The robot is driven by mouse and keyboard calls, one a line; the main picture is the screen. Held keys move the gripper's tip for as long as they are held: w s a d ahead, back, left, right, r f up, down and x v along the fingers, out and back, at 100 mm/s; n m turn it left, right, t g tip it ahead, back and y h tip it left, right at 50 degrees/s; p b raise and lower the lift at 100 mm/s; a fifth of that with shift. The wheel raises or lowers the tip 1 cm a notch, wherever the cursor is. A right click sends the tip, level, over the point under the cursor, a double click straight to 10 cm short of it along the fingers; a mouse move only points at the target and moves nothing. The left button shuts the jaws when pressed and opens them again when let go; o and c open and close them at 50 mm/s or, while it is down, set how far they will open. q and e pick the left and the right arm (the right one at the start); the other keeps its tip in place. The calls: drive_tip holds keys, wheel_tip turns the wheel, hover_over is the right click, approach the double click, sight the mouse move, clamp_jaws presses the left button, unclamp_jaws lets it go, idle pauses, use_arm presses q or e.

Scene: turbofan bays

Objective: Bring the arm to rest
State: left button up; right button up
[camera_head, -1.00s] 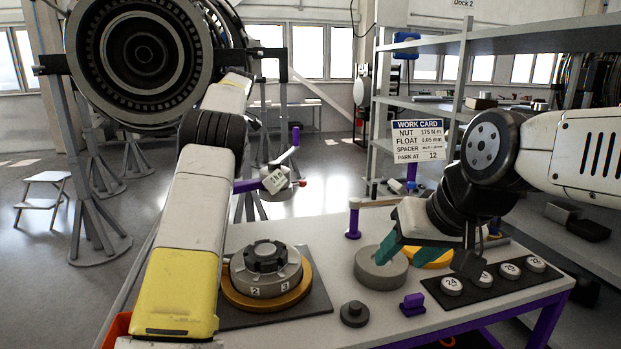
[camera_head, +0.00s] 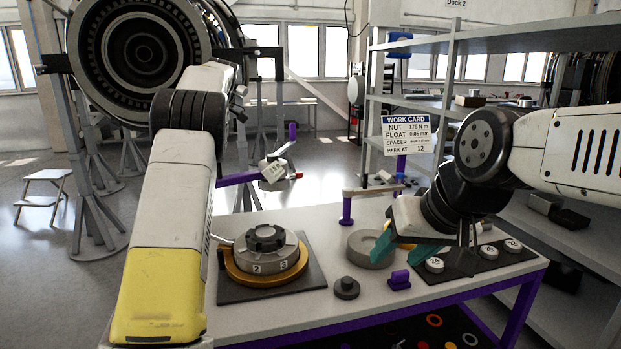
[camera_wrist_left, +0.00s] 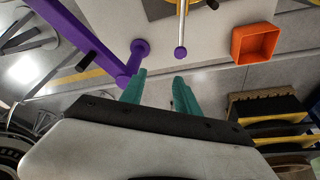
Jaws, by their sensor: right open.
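My right gripper (camera_head: 402,250) comes in from the right in the head view, its teal fingers spread and pointing down over the workbench (camera_head: 320,312). The fingers are beside and partly in front of a grey ring (camera_head: 362,248), and nothing shows between them. I cannot tell whether they touch it. My left arm hangs down the left side of the head view, its gripper out of frame there. In the left wrist view the left gripper (camera_wrist_left: 158,88) shows two teal fingers apart, with nothing between them.
A round grey hub unit (camera_head: 268,254) sits on a dark mat. A work card (camera_head: 409,134) stands behind. An orange bin (camera_wrist_left: 255,43) shows in the left wrist view.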

use_arm(q)
drive_tip(key=s+d+r+m+t+h, duration=0.2)
drive_tip(key=s+d+m, duration=0.2)
drive_tip(key=s, duration=0.6)
drive_tip(key=s+d+r+m+t+h, duration=0.1)
drive_tip(key=s+d+r+m+h, duration=0.2)
drive_tip(key=s, duration=0.8)
drive_tip(key=s+d+f+m+t, duration=0.1)
drive_tip(key=s+d+f+m, duration=0.3)
drive_tip(key=s, duration=0.5)
drive_tip(key=s+d+f+m+t, duration=0.1)
drive_tip(key=s+d+f+m, duration=0.3)
drive_tip(key=s, duration=0.5)
drive_tip(key=shift+s+d+f+m+h, duration=0.3)
drive_tip(key=shift+d+f+h, duration=0.05)
drive_tip(key=shift+d+h, duration=0.1)
